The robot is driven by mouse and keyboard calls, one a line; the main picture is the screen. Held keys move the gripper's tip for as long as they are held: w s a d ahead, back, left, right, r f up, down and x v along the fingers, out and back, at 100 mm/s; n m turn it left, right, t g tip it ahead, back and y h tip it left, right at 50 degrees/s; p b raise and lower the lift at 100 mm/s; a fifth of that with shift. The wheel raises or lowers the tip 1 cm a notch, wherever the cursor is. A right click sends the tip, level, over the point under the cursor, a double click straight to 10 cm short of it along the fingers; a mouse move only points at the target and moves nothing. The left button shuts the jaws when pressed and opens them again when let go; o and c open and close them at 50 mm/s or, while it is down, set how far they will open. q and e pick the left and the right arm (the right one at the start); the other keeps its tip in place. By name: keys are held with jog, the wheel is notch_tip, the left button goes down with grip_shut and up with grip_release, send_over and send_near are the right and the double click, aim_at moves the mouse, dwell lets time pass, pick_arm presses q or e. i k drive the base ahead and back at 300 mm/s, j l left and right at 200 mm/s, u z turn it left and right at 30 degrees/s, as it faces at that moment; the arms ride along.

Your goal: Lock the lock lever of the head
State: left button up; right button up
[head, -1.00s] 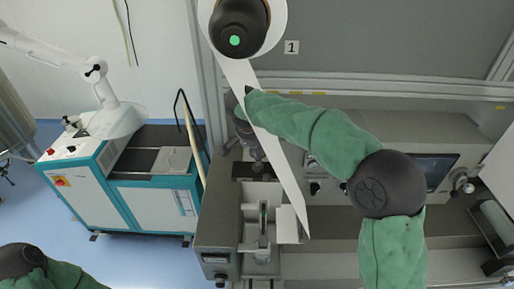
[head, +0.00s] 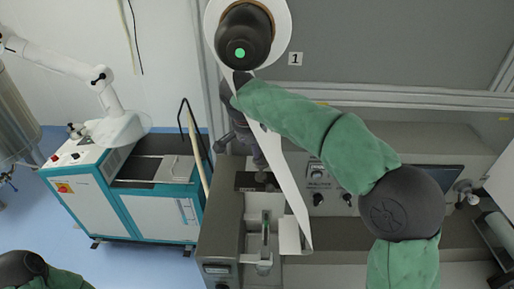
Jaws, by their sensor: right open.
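The unit that looks like the converter's head (head: 222,232) is a grey box at lower centre. A small upright metal lever with a green mark (head: 265,234) stands in it; I cannot tell if this is the lock lever or whether it is locked. My right gripper (head: 264,178) hangs down behind the slanting white web, above the back of this unit, near a dark block (head: 247,182). It is open and appears empty; its fingertips are small and partly hidden, and contact is unclear. Only part of my left arm shows at lower left; its gripper is out of view.
A white web strip (head: 288,190) runs from the roll (head: 280,22) past my right wrist to the unit. A grey control panel (head: 322,172) with black knobs is to the right. A teal and white cabinet (head: 150,210) carrying a white robot arm (head: 118,115) stands at left.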

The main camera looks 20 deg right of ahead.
aim_at(270, 188)
jog(key=k, duration=1)
